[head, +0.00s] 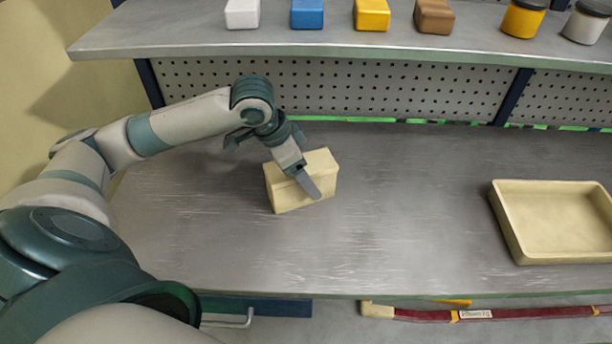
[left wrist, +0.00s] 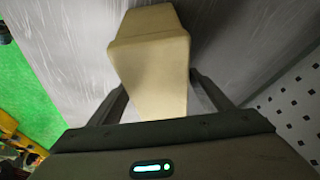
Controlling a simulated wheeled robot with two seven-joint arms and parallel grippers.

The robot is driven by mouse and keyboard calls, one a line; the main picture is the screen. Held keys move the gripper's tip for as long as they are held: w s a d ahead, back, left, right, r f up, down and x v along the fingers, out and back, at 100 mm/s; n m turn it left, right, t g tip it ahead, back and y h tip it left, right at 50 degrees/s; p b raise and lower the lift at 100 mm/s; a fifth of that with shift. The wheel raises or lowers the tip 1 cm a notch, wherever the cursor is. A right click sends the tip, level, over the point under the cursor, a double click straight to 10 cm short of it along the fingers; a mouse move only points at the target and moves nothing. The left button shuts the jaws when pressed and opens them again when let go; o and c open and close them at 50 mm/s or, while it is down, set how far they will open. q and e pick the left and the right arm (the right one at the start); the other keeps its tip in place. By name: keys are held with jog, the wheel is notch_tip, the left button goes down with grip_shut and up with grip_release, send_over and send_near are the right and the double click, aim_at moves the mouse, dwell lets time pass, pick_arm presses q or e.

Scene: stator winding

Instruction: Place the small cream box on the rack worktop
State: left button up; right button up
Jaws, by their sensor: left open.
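The small cream box (head: 285,193) rests on the grey metal worktop (head: 400,200) of the rack, left of its middle. My left gripper (head: 302,182) reaches down over the box from behind and left, with one finger in front of its near face. In the left wrist view the cream box (left wrist: 150,55) stands between the two spread fingers of my left gripper (left wrist: 160,95), with the worktop under it. The gripper is open. Whether a finger touches the box cannot be told. My right gripper is not in view.
A cream tray (head: 508,225) stands at the worktop's right. A shelf (head: 300,42) above holds white, blue, yellow and brown blocks and two dark-lidded jars. A perforated panel (head: 400,90) closes the back. The worktop between box and tray is clear.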

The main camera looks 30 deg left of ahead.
pick_arm(q)
jog(key=v, duration=1)
jog(key=shift+r, duration=0.35)
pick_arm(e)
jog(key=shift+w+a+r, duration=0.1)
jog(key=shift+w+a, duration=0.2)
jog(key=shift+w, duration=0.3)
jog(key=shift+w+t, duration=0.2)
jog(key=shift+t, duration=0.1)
